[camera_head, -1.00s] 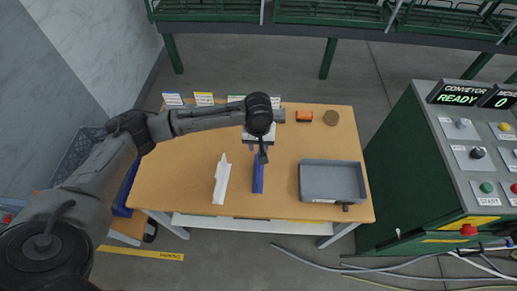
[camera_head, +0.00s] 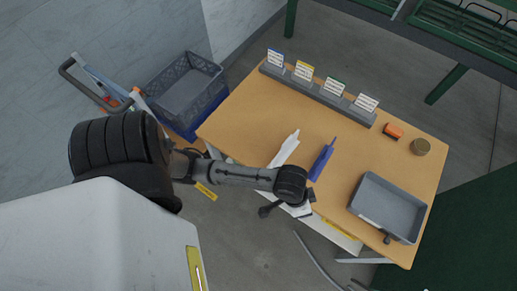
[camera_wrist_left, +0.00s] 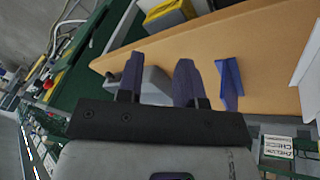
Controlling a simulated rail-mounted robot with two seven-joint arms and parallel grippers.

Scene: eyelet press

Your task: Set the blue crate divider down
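The blue crate divider (camera_head: 321,160) stands on the wooden table (camera_head: 250,115) near its front edge, to the right of a white divider (camera_head: 285,150). My left gripper (camera_head: 298,208) is by the table's front edge, below the blue divider in the head view and apart from it. In the left wrist view its two fingers (camera_wrist_left: 159,62) are spread with nothing between them. The blue divider (camera_wrist_left: 231,84) shows to the right of the fingers there, outside the gap. My right gripper is not in view.
A grey tray (camera_head: 364,219) sits at the table's right. A row of label cards (camera_head: 318,95) lines the back edge, with an orange item (camera_head: 393,131) and a round brown item (camera_head: 420,146) nearby. A grey crate (camera_head: 185,90) is left of the table.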

